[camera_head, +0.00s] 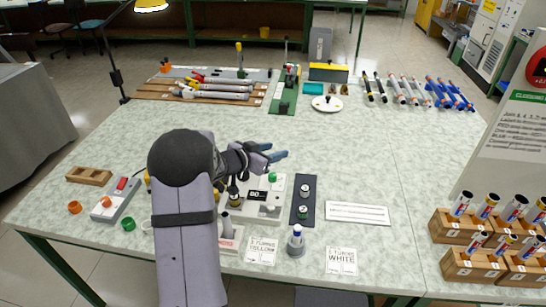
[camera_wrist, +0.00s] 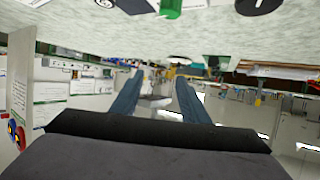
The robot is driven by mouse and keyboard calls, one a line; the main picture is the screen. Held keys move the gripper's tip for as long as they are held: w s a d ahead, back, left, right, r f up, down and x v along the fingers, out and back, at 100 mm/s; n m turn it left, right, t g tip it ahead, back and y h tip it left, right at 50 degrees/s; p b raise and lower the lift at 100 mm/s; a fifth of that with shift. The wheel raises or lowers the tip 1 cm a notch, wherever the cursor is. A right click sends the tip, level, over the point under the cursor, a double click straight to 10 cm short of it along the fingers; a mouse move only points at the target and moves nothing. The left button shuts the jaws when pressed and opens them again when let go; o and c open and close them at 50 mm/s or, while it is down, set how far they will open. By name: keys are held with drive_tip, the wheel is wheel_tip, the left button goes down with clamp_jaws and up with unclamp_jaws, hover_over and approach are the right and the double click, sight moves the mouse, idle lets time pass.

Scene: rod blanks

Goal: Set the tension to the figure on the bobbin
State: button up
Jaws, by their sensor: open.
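A pale winding device (camera_head: 268,208) stands near the table's front, partly hidden by my arm. It carries a green knob (camera_head: 272,178) and a dark label (camera_head: 257,194) that seems to read 80. A dark, yellow-marked upright part (camera_head: 235,199) beside the label is half hidden; I cannot tell if it is the bobbin. My gripper (camera_head: 282,154) is open and empty, above and behind the device, pointing right. In the wrist view its two fingers (camera_wrist: 158,100) stand apart with nothing between them. A green part (camera_wrist: 172,8) shows at that view's top edge.
A dark panel (camera_head: 304,200) with two round numbered pieces lies right of the device. Wooden racks (camera_head: 460,227) hold tubes at right. The table's middle is clear.

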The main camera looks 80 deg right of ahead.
drive_tip(key=shift+r, duration=0.1)
drive_tip(key=s+d+r+n+h+p, duration=0.1)
drive_tip(key=s+d+r+p, duration=0.1)
drive_tip(key=d+r, duration=0.15)
drive_tip(key=s+d+r+h+p, duration=0.1)
drive_tip(key=s+d+r+p, duration=0.1)
drive_tip(key=r, duration=0.2)
drive_tip(key=w+d+n+t, duration=0.4)
drive_tip(key=w+n+t, duration=0.3)
drive_tip(key=w+n, duration=0.6)
drive_tip(key=s+a+f+n+g+y, duration=0.1)
drive_tip(key=s+a+f+n+y, duration=0.2)
drive_tip(key=n, duration=0.8)
drive_tip(key=s+a+f+n+g+y, duration=0.1)
drive_tip(key=s+a+f+n+y, duration=0.3)
drive_tip(key=a+n, duration=0.6)
wheel_tip(320, 180, down, 2)
drive_tip(key=n+y, duration=0.1)
drive_tip(key=y, duration=0.2)
drive_tip(key=shift+f, duration=0.15)
